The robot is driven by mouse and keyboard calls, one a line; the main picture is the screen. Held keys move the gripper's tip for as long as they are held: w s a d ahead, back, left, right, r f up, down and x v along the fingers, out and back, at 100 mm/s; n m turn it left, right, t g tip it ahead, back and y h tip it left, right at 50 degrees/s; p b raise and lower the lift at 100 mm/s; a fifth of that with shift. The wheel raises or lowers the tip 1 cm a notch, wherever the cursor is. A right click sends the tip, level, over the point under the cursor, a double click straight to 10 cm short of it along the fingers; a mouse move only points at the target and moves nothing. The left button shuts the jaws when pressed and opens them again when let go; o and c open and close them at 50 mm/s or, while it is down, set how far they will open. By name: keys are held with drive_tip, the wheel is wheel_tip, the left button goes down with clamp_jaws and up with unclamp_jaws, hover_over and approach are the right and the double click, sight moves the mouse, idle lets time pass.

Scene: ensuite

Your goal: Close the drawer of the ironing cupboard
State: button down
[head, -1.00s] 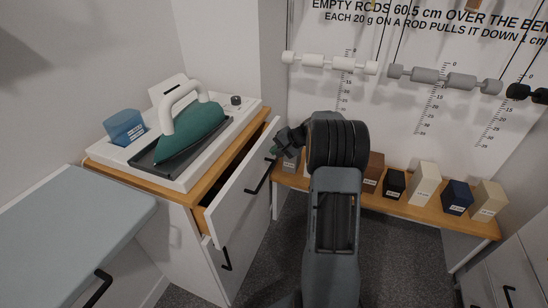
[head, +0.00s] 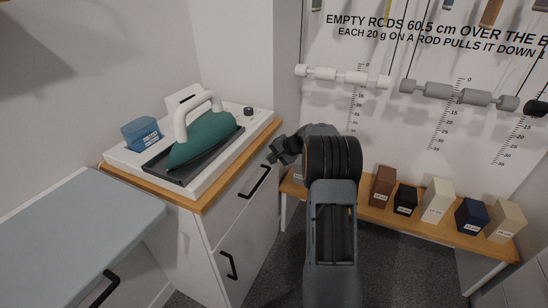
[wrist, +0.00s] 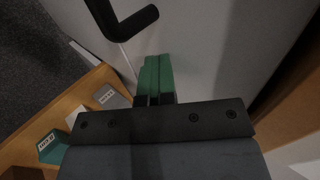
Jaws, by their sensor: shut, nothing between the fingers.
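The ironing cupboard (head: 222,240) stands left of centre in the head view, with a wooden top. Its upper drawer (head: 240,196) now sits in line with the cupboard front, and I see no gap above it. The drawer has a black bar handle (head: 254,182), also seen large in the wrist view (wrist: 128,22). My gripper (head: 276,152) is at the right edge of the drawer front, beside the handle. In the wrist view its green fingers (wrist: 157,78) are together and empty, against or very near the pale drawer front; contact is unclear.
A low wooden bench (head: 400,223) with several labelled blocks is at right. Rods with weights hang above the bench.

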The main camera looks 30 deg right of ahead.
drive_tip(key=shift+w+a, duration=0.1)
drive_tip(key=shift+a, duration=0.1)
drive_tip(key=s+d+f+v, duration=0.1)
drive_tip(key=f+v, duration=0.1)
drive_tip(key=v, duration=1.1)
drive_tip(key=shift+s+d, duration=0.25)
drive_tip(key=shift+s, duration=0.05)
